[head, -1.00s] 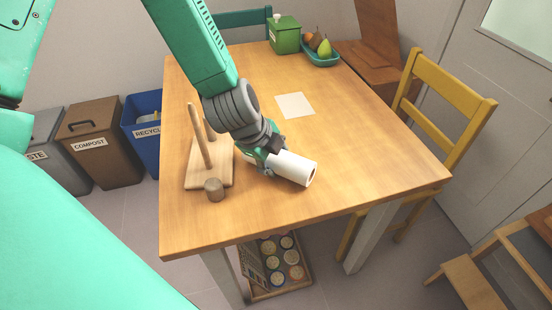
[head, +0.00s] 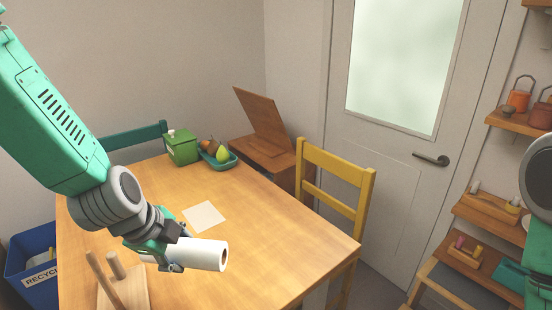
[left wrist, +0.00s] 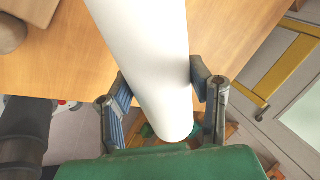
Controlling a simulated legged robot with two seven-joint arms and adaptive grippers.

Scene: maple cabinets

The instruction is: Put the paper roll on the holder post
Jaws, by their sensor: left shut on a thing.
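The white paper roll (head: 210,255) lies sideways in my left gripper (head: 172,252), its open end pointing right in the head view. The left wrist view shows the roll (left wrist: 145,50) between both fingers (left wrist: 160,88). I cannot tell whether the roll touches the table. The wooden holder (head: 137,292), with a tall thin post (head: 101,280) and a shorter, thicker post (head: 117,267), stands left of the roll, cut off by the bottom edge. Both posts are bare. My right gripper is not in view; only part of that arm shows at the right edge.
The wooden table (head: 270,235) is clear right of the roll. A pale paper sheet (head: 204,216), a green box (head: 182,147) and a fruit tray (head: 232,163) lie farther back. A yellow chair (head: 336,185) stands at the right side, a blue recycling bin (head: 32,260) at the left.

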